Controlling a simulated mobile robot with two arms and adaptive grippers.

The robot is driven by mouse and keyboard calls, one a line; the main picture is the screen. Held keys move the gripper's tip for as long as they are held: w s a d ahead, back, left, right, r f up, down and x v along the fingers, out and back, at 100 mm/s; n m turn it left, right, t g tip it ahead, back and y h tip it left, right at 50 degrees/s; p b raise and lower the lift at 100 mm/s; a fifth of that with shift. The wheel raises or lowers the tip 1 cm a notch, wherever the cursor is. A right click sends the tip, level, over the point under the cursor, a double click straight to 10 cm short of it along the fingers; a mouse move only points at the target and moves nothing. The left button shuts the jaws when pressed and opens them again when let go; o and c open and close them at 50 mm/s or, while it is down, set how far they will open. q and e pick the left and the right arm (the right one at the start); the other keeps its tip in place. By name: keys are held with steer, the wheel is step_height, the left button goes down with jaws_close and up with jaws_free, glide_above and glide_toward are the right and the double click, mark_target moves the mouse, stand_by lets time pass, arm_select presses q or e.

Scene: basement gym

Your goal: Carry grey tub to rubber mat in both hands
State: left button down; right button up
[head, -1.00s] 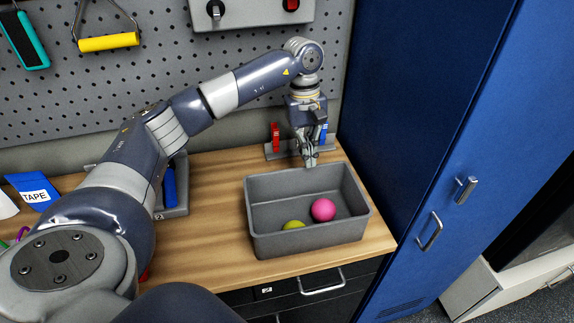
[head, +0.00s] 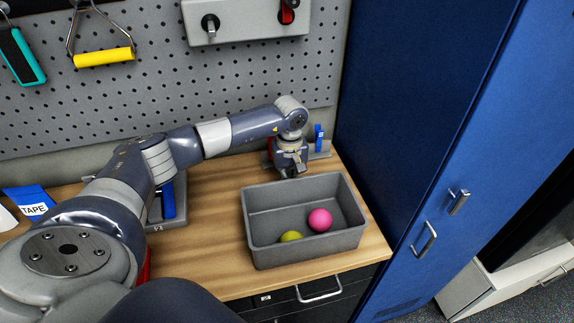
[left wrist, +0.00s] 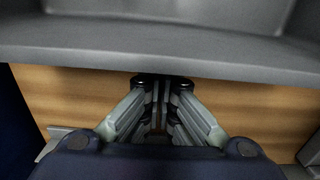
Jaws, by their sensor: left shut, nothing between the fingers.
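The grey tub (head: 262,256) stands upright on the wooden bench, with a pink ball (head: 320,220) and a yellow-green ball (head: 290,237) inside. My left gripper (head: 291,174) is at the tub's far long side, close to the rim. Its fingers (left wrist: 161,92) are shut and empty. In the left wrist view the tub's wall and rim (left wrist: 160,52) cross the top, just ahead of the fingertips; I cannot tell whether they touch. My right gripper and the rubber mat are not in view.
A blue locker (head: 430,110) stands close on the right. Behind are a pegboard (head: 250,80) and a small rack with a blue-handled item (head: 319,138). A blue tape packet (head: 32,200) lies far left.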

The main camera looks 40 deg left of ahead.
mark_target(301, 229)
arm_select(q)
steer(key=shift+s+d+r, duration=0.2)
steer(key=shift+s+d, duration=0.4)
steer(key=shift+s, duration=0.05)
steer(key=shift+d+p, duration=0.1)
steer(key=shift+p, duration=0.2)
steer(key=shift+f, duration=0.2)
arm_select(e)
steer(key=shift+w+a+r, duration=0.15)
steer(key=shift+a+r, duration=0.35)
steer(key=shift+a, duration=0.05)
